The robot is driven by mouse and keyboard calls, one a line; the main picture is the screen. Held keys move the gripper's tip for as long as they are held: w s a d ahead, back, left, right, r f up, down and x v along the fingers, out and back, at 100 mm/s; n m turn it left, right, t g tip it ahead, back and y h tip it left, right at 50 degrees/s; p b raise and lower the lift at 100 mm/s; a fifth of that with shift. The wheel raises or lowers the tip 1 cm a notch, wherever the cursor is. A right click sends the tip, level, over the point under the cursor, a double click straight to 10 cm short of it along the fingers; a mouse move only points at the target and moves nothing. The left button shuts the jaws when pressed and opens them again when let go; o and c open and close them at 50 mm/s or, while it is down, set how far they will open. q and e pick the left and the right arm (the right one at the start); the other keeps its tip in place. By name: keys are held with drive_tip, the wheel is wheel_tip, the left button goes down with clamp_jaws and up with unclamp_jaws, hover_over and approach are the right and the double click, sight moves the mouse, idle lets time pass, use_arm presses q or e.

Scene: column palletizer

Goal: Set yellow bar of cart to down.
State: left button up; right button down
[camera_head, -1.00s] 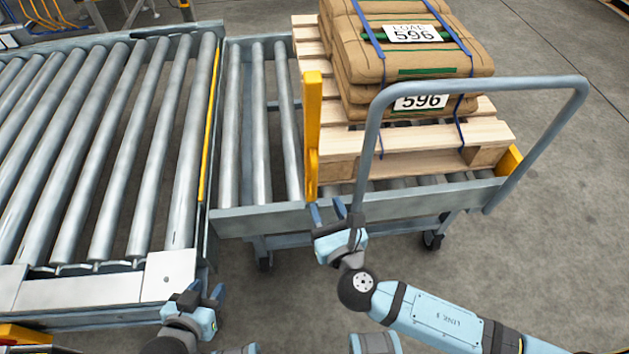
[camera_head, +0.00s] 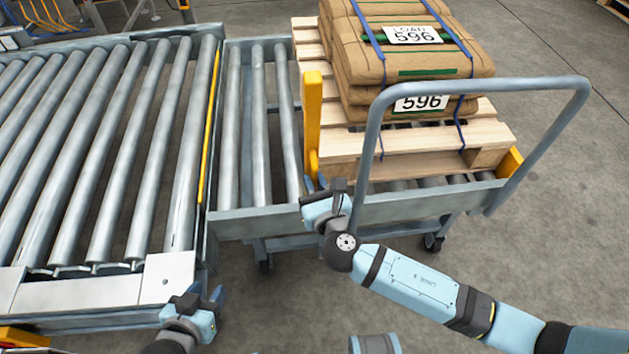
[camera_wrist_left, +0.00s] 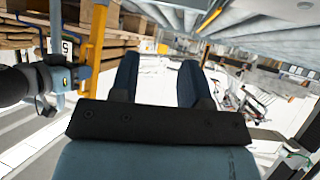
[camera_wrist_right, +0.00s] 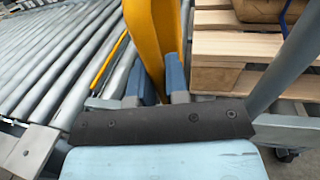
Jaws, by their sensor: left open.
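My right gripper (camera_head: 318,187) is at the bar's lower end. In the right wrist view the yellow bar (camera_wrist_right: 155,40) runs down between my right fingers (camera_wrist_right: 155,85); I cannot tell whether they are closed on it. My left gripper (camera_head: 207,294) is open and empty, low beside the conveyor's front corner. In the left wrist view nothing is between its fingers (camera_wrist_left: 157,75), and the yellow bar (camera_wrist_left: 96,45) shows to the left.
The cart (camera_head: 400,208) carries a wooden pallet (camera_head: 400,158) with strapped brown sacks (camera_head: 400,65). Its grey handle (camera_head: 480,84) arches beside my right arm. A roller conveyor (camera_head: 110,150) with a thin yellow strip (camera_head: 209,130) adjoins on the left. Floor is clear at right.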

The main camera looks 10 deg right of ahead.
sight(311, 155)
use_arm(q)
drive_tip(key=shift+f, duration=0.1)
use_arm(e)
drive_tip(key=shift+r, duration=0.1)
drive_tip(key=w+r+p, duration=0.1)
drive_tip(key=p, duration=0.3)
drive_tip(key=shift+w+r+g+p, duration=0.15)
drive_tip(key=shift+r+g+p, duration=0.05)
drive_tip(key=shift+g+p, duration=0.2)
drive_tip(key=shift+w+r+p, duration=0.2)
drive_tip(key=shift+w+p, duration=0.1)
drive_tip(key=shift+p, duration=0.7)
use_arm(q)
wheel_tip(311, 155, up, 19)
drive_tip(key=s+a+p, duration=0.1)
drive_tip(key=a+p, duration=0.1)
drive_tip(key=p, duration=1.7)
drive_tip(key=shift+f, duration=0.15)
use_arm(e)
drive_tip(key=w+m+g, duration=0.1)
drive_tip(key=w+g, duration=0.5)
drive_tip(key=w, duration=0.3)
drive_tip(key=shift+f+h, duration=0.3)
drive_tip(key=shift+h, duration=0.1)
use_arm(q)
drive_tip(key=shift+s, duration=0.15)
drive_tip(key=shift+f, duration=0.1)
